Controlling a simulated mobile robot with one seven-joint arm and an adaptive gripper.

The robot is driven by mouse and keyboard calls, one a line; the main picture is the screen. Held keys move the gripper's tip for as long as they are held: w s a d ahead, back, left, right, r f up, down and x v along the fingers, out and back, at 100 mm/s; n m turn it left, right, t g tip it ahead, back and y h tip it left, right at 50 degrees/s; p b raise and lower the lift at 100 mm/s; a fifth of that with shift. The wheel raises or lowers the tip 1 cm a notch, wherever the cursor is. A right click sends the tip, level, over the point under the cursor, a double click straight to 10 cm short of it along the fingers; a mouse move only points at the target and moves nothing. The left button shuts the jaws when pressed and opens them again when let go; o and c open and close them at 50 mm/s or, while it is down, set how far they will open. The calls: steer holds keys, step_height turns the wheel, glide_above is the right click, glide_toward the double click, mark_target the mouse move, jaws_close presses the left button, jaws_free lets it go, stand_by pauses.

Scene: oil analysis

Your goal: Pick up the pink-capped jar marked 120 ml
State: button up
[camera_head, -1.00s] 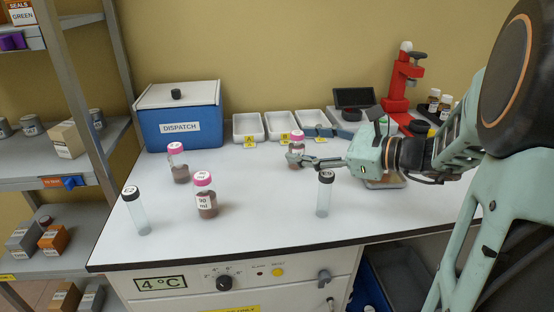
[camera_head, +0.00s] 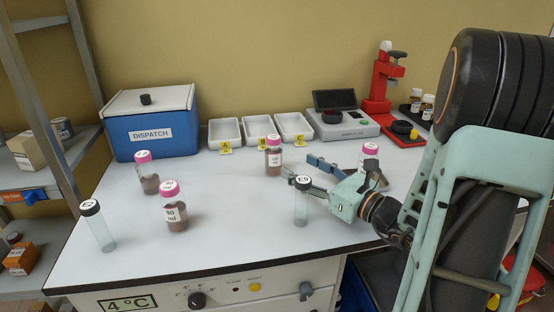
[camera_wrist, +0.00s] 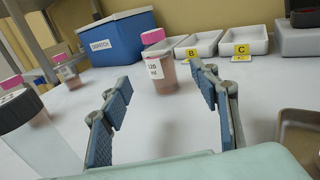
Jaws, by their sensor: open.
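The pink-capped jar marked 120 ml (camera_wrist: 155,72) stands upright on the white bench, with dark pinkish contents. In the wrist view it is ahead of my gripper (camera_wrist: 163,84), beyond and between the two fingertips. In the head view the pink-capped jar just left of my gripper (camera_head: 302,169) appears to be this jar (camera_head: 273,160); its label is too small to read there. My gripper is open and empty, low over the bench, its blue-padded fingers spread and pointing toward the jar. A gap shows between fingers and jar.
Black-capped E9 jar (camera_head: 301,205) stands close in front of my gripper. Another pink-capped jar (camera_head: 369,154) is behind my wrist. The 90 ml jar (camera_head: 174,212), a pink-capped jar (camera_head: 148,178) and E2 jar (camera_head: 100,230) stand left. Trays (camera_head: 225,134) and blue dispatch box (camera_head: 160,136) are behind.

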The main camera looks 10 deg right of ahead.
mark_target(280, 155)
steer(key=x, duration=0.4)
steer(key=shift+w+a+f, duration=0.1)
steer(key=shift+w+a, duration=0.1)
steer(key=shift+w, duration=0.05)
steer(key=shift+b+x, duration=0.75)
steer(key=shift+x, duration=2.35)
steer(key=shift+s, duration=0.1)
steer(key=shift+c, duration=0.5)
steer(key=shift+r, duration=0.25)
steer(key=c, duration=1.3)
